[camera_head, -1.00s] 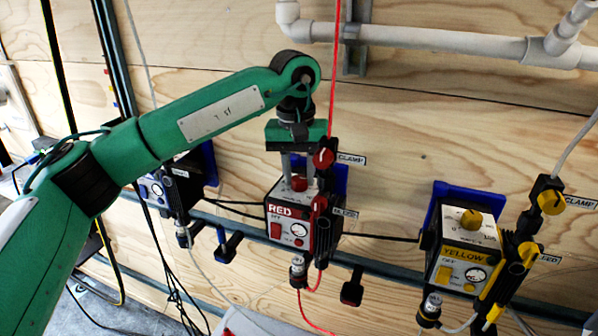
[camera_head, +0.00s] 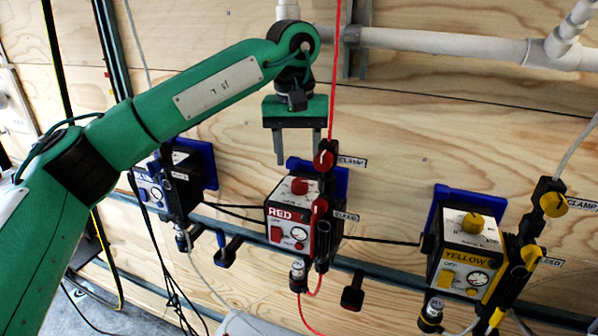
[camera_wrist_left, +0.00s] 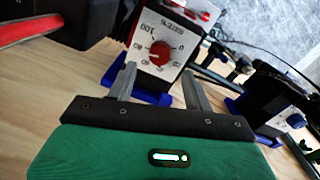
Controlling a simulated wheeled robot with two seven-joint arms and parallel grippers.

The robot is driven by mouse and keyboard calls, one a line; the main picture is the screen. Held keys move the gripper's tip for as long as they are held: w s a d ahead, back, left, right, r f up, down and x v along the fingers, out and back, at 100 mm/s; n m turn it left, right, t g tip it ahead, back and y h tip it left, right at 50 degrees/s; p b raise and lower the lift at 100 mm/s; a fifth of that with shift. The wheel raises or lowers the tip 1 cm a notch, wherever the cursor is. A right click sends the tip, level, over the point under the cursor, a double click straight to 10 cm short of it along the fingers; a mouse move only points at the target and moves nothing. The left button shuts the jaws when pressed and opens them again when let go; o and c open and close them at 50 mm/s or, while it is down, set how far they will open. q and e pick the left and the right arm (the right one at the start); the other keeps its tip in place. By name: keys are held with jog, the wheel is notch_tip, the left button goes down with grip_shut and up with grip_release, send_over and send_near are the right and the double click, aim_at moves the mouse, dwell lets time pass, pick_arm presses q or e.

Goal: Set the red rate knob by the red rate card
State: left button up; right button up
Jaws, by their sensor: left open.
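The red rate knob (camera_head: 299,186) sits on the white dial on top of the red pump box (camera_head: 290,222), which is marked RED. In the left wrist view the knob (camera_wrist_left: 160,50) shows a white pointer mark and a numbered scale around it; the exact setting is too small to read surely. My left gripper (camera_head: 298,160) is open and empty, above the knob and apart from it. In the left wrist view its two fingers (camera_wrist_left: 160,80) point toward the dial box. I cannot make out a red rate card. My right gripper is not in view.
A red clamp knob (camera_head: 323,159) on a black post stands close to the right of my left gripper, with a red line running up. A yellow box (camera_head: 464,262) is at right, a blue one (camera_head: 166,190) at left. White pipes cross the top.

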aim_at(296, 180)
pick_arm(q)
notch_tip(296, 180, up, 9)
jog(key=shift+a, duration=0.15)
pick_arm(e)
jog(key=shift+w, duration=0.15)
pick_arm(q)
jog(key=shift+s+f, duration=0.1)
